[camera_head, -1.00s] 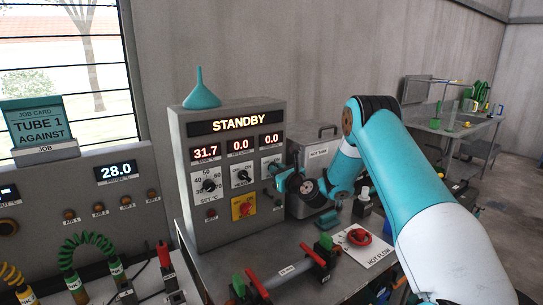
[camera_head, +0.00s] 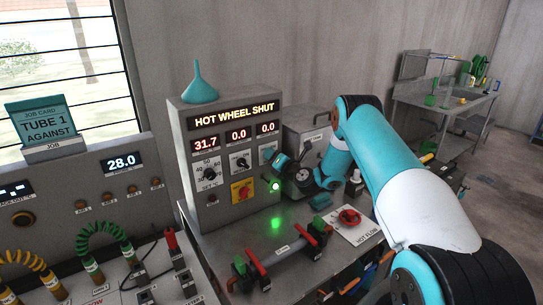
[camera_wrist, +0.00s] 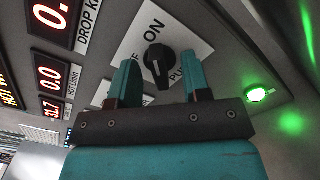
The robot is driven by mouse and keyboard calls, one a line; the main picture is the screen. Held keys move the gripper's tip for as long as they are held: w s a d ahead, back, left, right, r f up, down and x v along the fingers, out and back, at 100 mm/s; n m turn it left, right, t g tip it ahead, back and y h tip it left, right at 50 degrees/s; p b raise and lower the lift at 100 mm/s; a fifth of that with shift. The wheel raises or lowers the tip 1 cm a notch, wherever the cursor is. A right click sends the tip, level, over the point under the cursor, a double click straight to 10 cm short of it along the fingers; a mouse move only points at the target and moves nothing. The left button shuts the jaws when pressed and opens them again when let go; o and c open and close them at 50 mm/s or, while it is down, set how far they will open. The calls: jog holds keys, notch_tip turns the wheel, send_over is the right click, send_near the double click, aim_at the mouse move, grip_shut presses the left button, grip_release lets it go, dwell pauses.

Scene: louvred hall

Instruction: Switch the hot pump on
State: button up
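The grey control cabinet (camera_head: 222,220) reads HOT WHEEL SHUT on its top display (camera_head: 235,115). The black pump knob (camera_wrist: 158,62) sits on a white plate marked ON, with OFF partly hidden, in the wrist view. My gripper (camera_wrist: 162,78) is open, its two teal fingers spread to either side of the knob, with gaps visible. In the head view my gripper (camera_head: 279,165) is at the cabinet's right side and hides the knob. A green lamp beside it is lit (camera_head: 275,187); it also glows in the wrist view (camera_wrist: 258,95).
A red handwheel (camera_head: 348,216) stands on the HOT FLOW plate on the bench. A tube with red and green clamps (camera_head: 285,255) lies in front of the cabinet. A teal funnel (camera_head: 199,88) stands on top. A grey tank (camera_head: 300,128) is behind my gripper.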

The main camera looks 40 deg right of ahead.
jog(key=s+b, duration=0.2)
jog(key=s, duration=0.5)
jog(key=shift+b, duration=0.35)
jog(key=shift+s+f+b, duration=0.15)
jog(key=shift+f+b, duration=0.05)
jog(key=shift+b, duration=0.55)
